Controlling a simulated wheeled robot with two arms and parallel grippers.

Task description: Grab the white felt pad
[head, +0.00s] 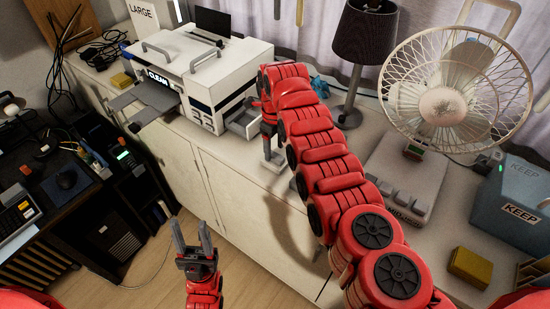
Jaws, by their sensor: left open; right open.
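I cannot make out a white felt pad for certain. My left gripper (190,222) is open and empty, pointing up over the floor in front of the white cabinet. My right arm reaches across the counter, and my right gripper (273,162) points down at the counter's front part, just right of the white machine's small open drawer (243,120). The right gripper is open; its fingers are small and partly hidden by my arm, so I cannot tell whether anything lies between them.
A dark lamp (365,35), a white fan (440,100), a blue-grey KEEP box (510,205) and a yellow block (469,267) stand to the right. A dark desk (50,190) with devices is at left.

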